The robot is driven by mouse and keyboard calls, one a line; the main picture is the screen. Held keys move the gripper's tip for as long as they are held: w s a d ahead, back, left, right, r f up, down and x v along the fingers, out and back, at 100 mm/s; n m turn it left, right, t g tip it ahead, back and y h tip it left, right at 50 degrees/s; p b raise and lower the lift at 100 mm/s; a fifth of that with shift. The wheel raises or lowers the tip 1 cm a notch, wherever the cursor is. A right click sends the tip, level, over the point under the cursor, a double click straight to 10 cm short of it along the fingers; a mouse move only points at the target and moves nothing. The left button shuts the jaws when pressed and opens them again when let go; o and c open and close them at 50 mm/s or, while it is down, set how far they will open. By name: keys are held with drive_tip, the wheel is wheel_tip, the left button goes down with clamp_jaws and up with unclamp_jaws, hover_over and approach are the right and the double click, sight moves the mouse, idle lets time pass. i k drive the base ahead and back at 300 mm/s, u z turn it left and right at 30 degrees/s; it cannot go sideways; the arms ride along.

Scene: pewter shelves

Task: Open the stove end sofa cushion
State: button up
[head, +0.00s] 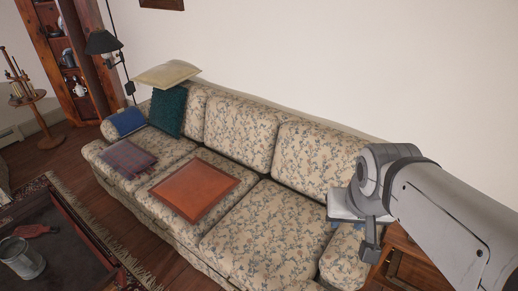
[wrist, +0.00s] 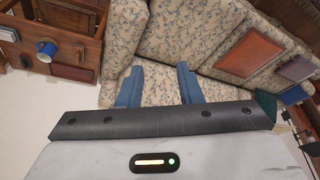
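The floral sofa has several seat and back cushions. Its right-hand seat cushion (head: 252,234) lies flat, with bare fabric on top. A floral cushion surface also shows between and beyond my fingers in the wrist view (wrist: 158,92). My gripper (wrist: 158,78) is open and empty, its two blue fingers apart. In the head view my arm comes in from the right, over the sofa's right end, and hides part of that end. No stove shows, so I cannot tell which end is the stove end.
A flat orange-brown square (head: 194,188) lies on the middle seat. A purplish cloth (head: 129,157), teal pillow (head: 168,110), cream cushion (head: 166,73) and blue item (head: 127,121) are at the left. A wooden cabinet (wrist: 74,50) with a blue mug (wrist: 46,49) stands beside the sofa. A low table (head: 55,245) stands in front.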

sight(275, 238)
drive_tip(key=u, duration=0.4)
drive_tip(key=k, duration=1.25)
drive_tip(key=u, duration=0.75)
drive_tip(key=i, duration=1.65)
drive_tip(key=z, duration=0.35)
drive_tip(key=k, duration=0.6)
drive_tip(key=u, duration=0.6)
drive_tip(key=k, duration=0.1)
drive_tip(key=z, duration=0.8)
drive_tip(key=i, duration=0.7)
drive_tip(key=u, duration=0.05)
